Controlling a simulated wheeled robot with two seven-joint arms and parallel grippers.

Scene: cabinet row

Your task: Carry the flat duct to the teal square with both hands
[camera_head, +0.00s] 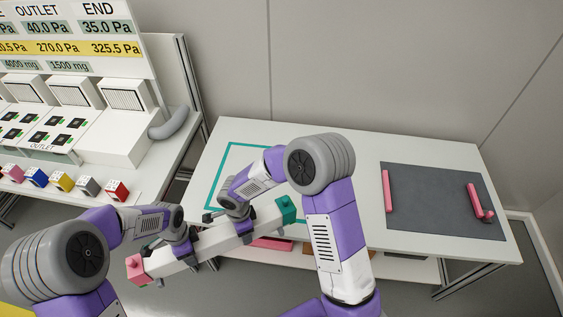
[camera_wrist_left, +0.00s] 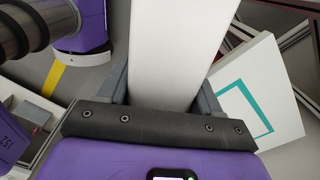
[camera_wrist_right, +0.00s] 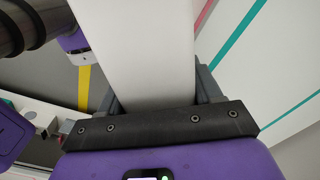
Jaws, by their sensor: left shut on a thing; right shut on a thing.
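The flat duct (camera_head: 217,240) is a long white bar with a pink end (camera_head: 137,268) at left and a teal end (camera_head: 286,208) at right. It is held in the air in front of the table, tilted in the head view with its teal end nearer the table. My left gripper (camera_head: 184,256) is shut on it nearer the pink end. My right gripper (camera_head: 241,229) is shut on it nearer the teal end. Its white face also fills the middle of the left wrist view (camera_wrist_left: 175,50) and right wrist view (camera_wrist_right: 150,50). The teal square (camera_head: 210,191) is an outline on the white table, partly hidden by my right arm.
The white table (camera_head: 365,148) carries a dark grey mat (camera_head: 430,195) at right with pink bars (camera_head: 387,190) on it. At left, a bench has several coloured cubes (camera_head: 62,181) and a display panel (camera_head: 75,35). A shelf (camera_head: 400,268) lies below the table.

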